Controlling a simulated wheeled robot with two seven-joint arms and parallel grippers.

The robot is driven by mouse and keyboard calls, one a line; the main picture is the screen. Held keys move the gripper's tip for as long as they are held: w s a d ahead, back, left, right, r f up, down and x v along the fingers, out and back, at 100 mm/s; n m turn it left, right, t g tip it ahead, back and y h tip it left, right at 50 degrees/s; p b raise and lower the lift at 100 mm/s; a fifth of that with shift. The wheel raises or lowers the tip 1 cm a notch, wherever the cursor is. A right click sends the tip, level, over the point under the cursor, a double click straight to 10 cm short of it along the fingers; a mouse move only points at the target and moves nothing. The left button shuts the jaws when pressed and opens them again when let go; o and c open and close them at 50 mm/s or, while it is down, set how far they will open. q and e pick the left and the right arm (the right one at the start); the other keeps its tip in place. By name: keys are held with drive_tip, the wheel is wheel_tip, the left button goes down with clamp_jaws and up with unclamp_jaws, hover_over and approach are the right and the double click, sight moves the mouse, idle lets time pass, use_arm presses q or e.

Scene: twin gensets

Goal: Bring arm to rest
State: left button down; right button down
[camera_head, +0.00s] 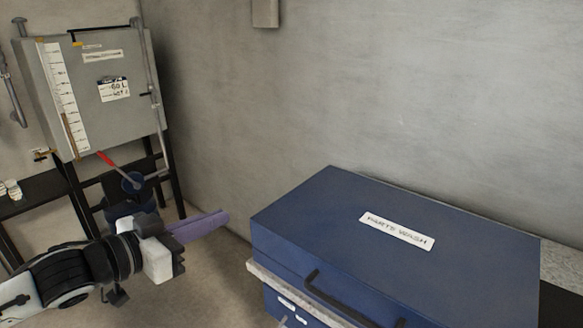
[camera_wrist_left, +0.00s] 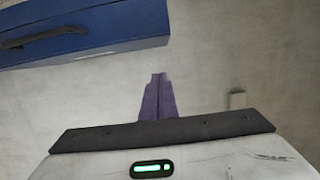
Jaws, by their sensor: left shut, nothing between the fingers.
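My left gripper (camera_head: 222,219) comes in from the lower left in the head view. Its purple fingers are shut with nothing between them and point to the right, in the air to the left of the blue box. In the left wrist view the purple fingers (camera_wrist_left: 157,98) lie side by side, pointing at the bare wall. My right gripper is in neither view.
A blue box labelled "PARTS WASH" (camera_head: 330,215) with a dark handle stands at the lower right. A grey tank (camera_head: 105,65) on a black stand, with a red-handled lever (camera_head: 113,161), is at the left. Bare floor lies between them.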

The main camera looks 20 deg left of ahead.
use_arm(q)
drive_tip(key=s+f+n+g+y, duration=0.15)
drive_tip(key=s+f, duration=0.25)
drive_tip(key=f, duration=0.8)
drive_tip(key=s+f+n+g+y, duration=0.15)
drive_tip(key=s+f, duration=0.25)
drive_tip(key=f, duration=0.9)
drive_tip(key=s+d+f+g, duration=0.3)
drive_tip(key=s+d+f, duration=0.8)
drive_tip(key=s+f, duration=0.2)
drive_tip(key=shift+s+f+y, duration=0.2)
drive_tip(key=shift+f+y, duration=0.1)
drive_tip(key=shift+w, duration=0.1)
